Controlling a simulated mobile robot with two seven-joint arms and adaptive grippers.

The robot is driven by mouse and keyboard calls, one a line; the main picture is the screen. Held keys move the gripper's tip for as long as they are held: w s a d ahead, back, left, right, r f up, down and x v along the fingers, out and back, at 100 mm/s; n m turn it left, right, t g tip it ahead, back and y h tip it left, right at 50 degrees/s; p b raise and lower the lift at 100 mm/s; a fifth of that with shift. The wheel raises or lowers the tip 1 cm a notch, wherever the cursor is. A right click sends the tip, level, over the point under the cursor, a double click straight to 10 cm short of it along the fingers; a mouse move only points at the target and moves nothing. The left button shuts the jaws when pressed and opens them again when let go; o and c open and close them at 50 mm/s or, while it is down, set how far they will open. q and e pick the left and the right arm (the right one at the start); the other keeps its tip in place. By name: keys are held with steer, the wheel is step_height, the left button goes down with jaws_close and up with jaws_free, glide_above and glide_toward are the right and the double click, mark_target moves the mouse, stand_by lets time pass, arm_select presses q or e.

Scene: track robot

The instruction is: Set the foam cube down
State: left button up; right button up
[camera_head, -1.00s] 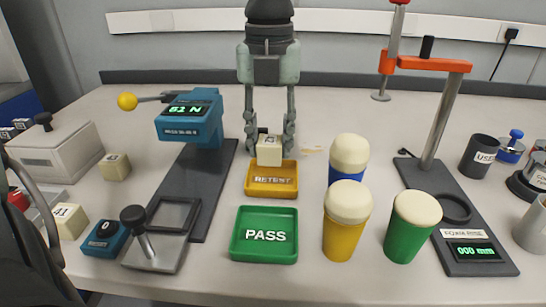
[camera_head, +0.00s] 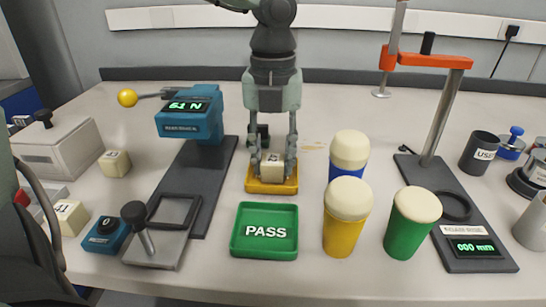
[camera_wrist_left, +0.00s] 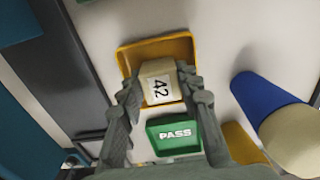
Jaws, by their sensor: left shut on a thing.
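The cream foam cube (camera_head: 273,172) is between the fingertips of my left gripper (camera_head: 273,165), which is shut on it. The cube is in or just above the yellow tray (camera_head: 272,188); whether it touches the floor is hard to tell. In the left wrist view the foam cube (camera_wrist_left: 160,82) shows the number 42 on its face, with a finger on each side. The yellow tray (camera_wrist_left: 128,58) shows around and behind it there. The green PASS tray (camera_head: 265,252) is empty, nearer the front edge. My right gripper is not in view.
Foam-topped cups, yellow (camera_head: 344,232), green (camera_head: 405,235) and blue (camera_head: 345,172), stand right of the trays. A teal force gauge stand (camera_head: 190,122) is on the left, a height gauge (camera_head: 440,150) on the right. Other cubes (camera_head: 115,163) lie at left.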

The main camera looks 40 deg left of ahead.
mark_target(273, 157)
arm_select(q)
steer(key=o, duration=0.3)
steer(key=shift+o, duration=0.8)
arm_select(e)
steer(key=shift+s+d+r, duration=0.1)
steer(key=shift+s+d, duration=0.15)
arm_select(q)
steer(key=shift+w+r, duration=0.1)
steer(key=shift+r, duration=0.75)
step_height(273, 157, up, 11)
steer(key=shift+f+p, duration=0.2)
steer(key=shift+p, duration=0.1)
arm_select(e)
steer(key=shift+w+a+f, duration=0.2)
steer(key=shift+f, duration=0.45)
